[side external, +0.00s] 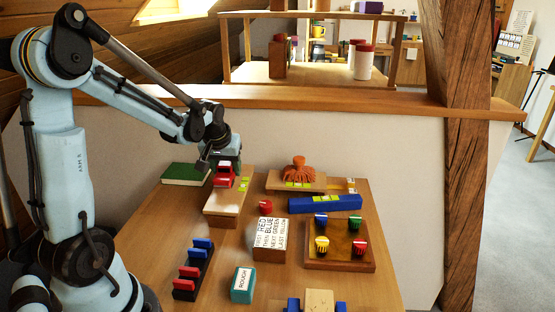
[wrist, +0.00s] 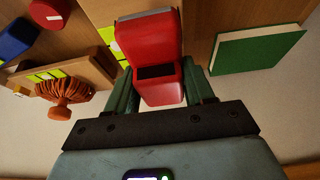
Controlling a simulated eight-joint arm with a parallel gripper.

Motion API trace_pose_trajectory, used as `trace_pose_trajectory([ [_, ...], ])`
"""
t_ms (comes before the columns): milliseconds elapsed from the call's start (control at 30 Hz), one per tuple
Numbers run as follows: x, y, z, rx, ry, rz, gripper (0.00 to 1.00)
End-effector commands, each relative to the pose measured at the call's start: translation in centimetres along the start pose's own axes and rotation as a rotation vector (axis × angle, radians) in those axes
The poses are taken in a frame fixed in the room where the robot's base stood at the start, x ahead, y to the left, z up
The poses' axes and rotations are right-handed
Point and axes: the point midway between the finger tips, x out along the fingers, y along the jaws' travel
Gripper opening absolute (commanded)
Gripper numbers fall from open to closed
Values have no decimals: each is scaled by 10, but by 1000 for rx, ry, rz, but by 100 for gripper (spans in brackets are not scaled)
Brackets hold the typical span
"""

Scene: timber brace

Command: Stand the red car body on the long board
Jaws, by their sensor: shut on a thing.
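The red car body (side external: 224,177) is between the fingers of my gripper (side external: 223,162), at the far end of the long board (side external: 226,203). In the wrist view the car body (wrist: 150,42) sits between the two green fingers of my gripper (wrist: 160,88), which are shut on its sides. A dark opening shows in its red shell. The long board is pale wood with yellow-green marks near its far end. Whether the car body touches the board or hangs just above it, I cannot tell.
A green book (side external: 186,174) lies close left of the board. An orange brush (side external: 298,170), a blue beam (side external: 323,203), a red cap (side external: 265,207) and a lettered block (side external: 269,242) are to the right. A peg rack (side external: 193,270) and teal block (side external: 242,285) stand nearer.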

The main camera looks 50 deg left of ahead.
Motion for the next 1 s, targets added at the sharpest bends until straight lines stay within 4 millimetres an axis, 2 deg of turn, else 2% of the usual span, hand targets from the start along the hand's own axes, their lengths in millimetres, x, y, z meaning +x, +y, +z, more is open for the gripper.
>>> trace_pose_trajectory([
  [133, 13, 0, 5, 0, 0, 0, 21],
  [567, 17, 0, 7, 0, 0, 0, 21],
  [600, 17, 0, 7, 0, 0, 0, 56],
  [733, 17, 0, 7, 0, 0, 0, 76],
  [767, 17, 0, 7, 0, 0, 0, 78],
  [1000, 17, 0, 7, 0, 0, 0, 78],
])
